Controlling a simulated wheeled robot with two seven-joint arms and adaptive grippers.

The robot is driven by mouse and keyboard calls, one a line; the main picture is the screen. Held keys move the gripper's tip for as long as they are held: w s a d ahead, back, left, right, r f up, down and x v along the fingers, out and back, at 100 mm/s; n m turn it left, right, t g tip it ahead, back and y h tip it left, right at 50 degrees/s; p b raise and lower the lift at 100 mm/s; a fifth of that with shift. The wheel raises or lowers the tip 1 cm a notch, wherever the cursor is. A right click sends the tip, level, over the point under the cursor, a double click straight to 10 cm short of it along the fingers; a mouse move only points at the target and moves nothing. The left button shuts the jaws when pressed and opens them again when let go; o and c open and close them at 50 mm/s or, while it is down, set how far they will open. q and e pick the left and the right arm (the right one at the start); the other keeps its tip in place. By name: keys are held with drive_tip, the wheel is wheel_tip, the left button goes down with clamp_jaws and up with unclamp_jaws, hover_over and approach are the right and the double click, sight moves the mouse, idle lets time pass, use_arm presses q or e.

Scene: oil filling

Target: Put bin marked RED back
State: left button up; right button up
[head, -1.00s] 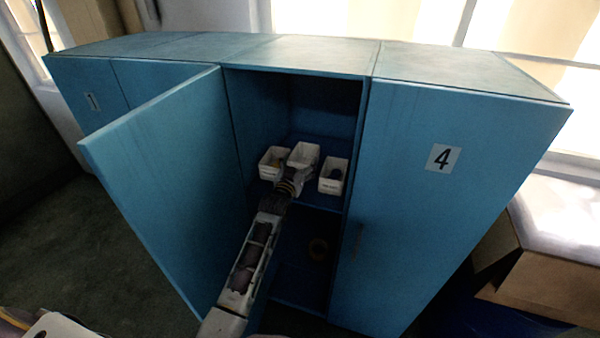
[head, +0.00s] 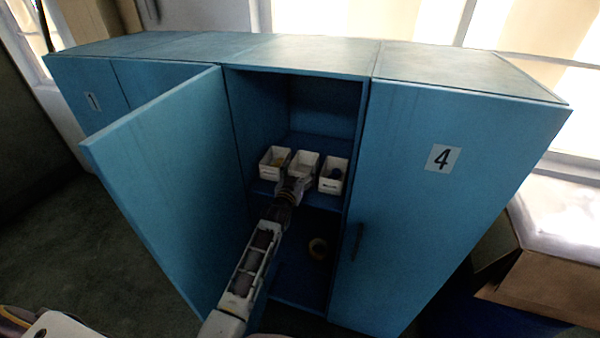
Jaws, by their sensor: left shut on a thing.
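The open blue cabinet (head: 297,100) has a shelf (head: 263,188) inside with three white bins side by side. My left gripper (head: 293,184) is shut on the middle bin (head: 304,163), at its front. That bin is at about the level of the other two, between the left bin (head: 274,162) and the right bin (head: 334,175). I cannot tell whether its bottom touches the shelf. The gripper hides its front, and the bins' labels are too small to read. My right gripper is not in view.
The open door (head: 170,180) stands to the left of my left arm. A closed door marked 4 (head: 440,200) is on the right. A cardboard box (head: 545,285) is at the far right.

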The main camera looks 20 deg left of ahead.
use_arm(q)
drive_tip(key=shift+f, duration=0.1)
drive_tip(key=o, duration=0.7)
drive_tip(key=shift+o, duration=0.2)
drive_tip(key=shift+r, duration=0.2)
drive_tip(key=shift+s+f, duration=0.15)
drive_tip(key=shift+s, duration=0.25)
drive_tip(key=s+b, duration=0.1)
drive_tip(key=s, duration=1)
drive_tip(key=shift+a, duration=0.2)
drive_tip(key=shift+s, duration=0.1)
